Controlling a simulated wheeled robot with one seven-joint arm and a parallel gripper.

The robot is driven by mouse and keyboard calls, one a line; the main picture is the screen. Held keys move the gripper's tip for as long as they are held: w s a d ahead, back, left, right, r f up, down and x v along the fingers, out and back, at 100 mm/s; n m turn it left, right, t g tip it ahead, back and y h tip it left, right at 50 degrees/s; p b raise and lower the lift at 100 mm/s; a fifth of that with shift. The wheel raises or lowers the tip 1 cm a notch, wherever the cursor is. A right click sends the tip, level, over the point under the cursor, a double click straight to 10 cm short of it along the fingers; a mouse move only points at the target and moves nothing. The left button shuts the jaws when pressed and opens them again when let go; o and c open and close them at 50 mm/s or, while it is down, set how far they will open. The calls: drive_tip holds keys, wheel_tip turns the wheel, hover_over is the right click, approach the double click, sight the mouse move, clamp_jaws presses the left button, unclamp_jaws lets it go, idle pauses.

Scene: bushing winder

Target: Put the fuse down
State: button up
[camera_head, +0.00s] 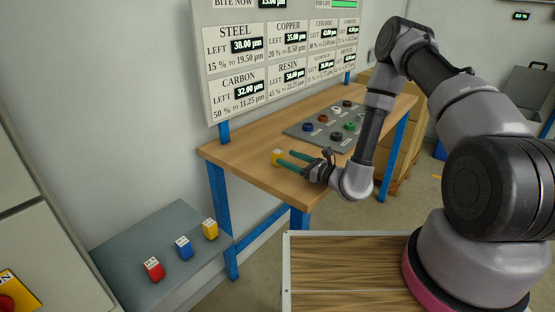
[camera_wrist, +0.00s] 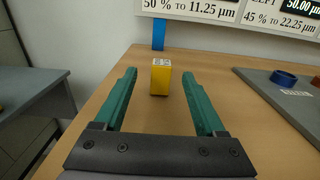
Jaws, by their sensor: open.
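A yellow fuse (camera_head: 277,158) with a pale top label stands upright on the wooden table near its left end. In the wrist view the yellow fuse (camera_wrist: 161,77) stands between and slightly beyond the fingertips, with gaps on both sides. My gripper (camera_head: 293,159) reaches in from the right, low over the table. In the wrist view my gripper (camera_wrist: 158,73) has its two green fingers spread wide, holding nothing. The wooden table (camera_head: 233,153) has blue legs.
A grey board (camera_head: 312,138) with several coloured rings lies to the right on the table. A sign panel (camera_head: 203,76) stands behind. A lower grey bench (camera_head: 136,239) holds red (camera_head: 153,269), blue (camera_head: 184,248) and yellow (camera_head: 210,229) blocks. The table's front is clear.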

sight(281, 155)
drive_tip(key=x, duration=0.6)
drive_tip(key=shift+w+d, duration=0.1)
drive_tip(key=shift+d, duration=0.05)
drive_tip(key=shift+f, duration=0.1)
clamp_jaws()
